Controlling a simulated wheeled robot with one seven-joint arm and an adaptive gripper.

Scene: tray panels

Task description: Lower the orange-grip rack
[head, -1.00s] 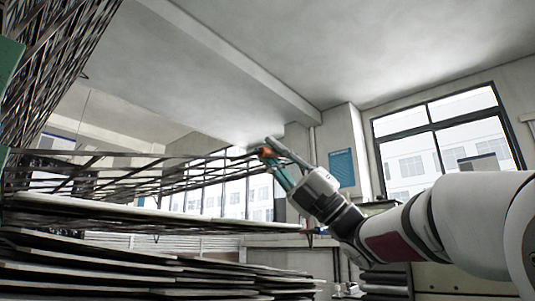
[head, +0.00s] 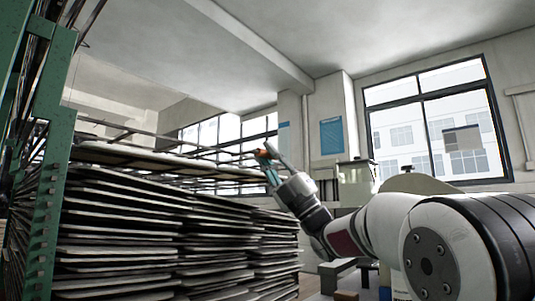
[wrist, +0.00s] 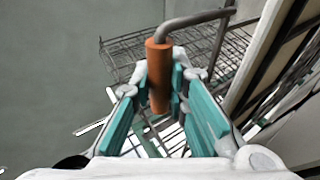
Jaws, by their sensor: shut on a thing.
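The orange grip (wrist: 158,78) is a cylinder on a bent grey metal rod in the wrist view. My gripper (wrist: 160,100) has its teal fingers shut on it, one on each side. In the head view my gripper (head: 268,165) holds the small orange grip (head: 262,154) at the right front corner of the rack. The rack's thin dark bars (head: 215,150) run left from there, nearly level, just above a pale panel (head: 150,157). I cannot tell whether the bars touch the panel.
Stacked panels on lower racks (head: 130,225) fill the space below. A green upright post (head: 50,170) stands at the left, with raised bars near it. A wire grid (wrist: 215,50) shows behind the grip. A window and a bench with equipment (head: 355,183) are behind my arm.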

